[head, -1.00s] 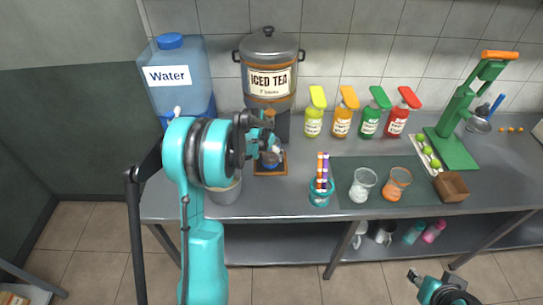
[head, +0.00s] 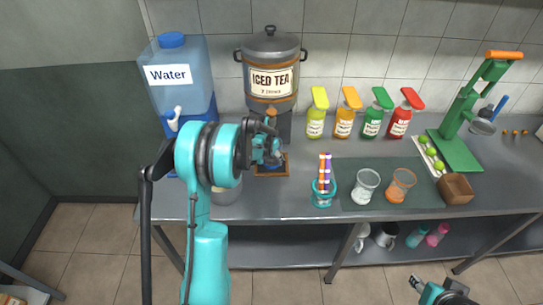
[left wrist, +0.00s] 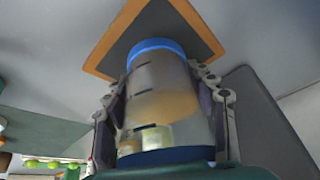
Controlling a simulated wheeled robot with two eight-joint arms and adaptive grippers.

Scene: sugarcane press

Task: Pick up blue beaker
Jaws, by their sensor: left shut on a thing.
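The blue beaker (left wrist: 160,105) is a clear cylinder with a blue band at each end, filling the middle of the left wrist view. My left gripper (left wrist: 162,118) is shut on it, one finger against each side. In the head view my left gripper (head: 268,150) is under the iced tea dispenser (head: 271,75), and the fingers hide most of the beaker. The beaker is over a dark square mat with a wooden edge (head: 286,172); I cannot tell if it touches. My right gripper (head: 416,283) is at the bottom right, away from the counter; its jaw opening is unclear.
A water jug (head: 180,78) stands left of the dispenser. Several spray bottles line the wall. A teal cup of coloured sticks (head: 323,192), a clear beaker (head: 366,186) and an orange beaker (head: 400,186) stand to the right. A green press (head: 462,125) is at the far right.

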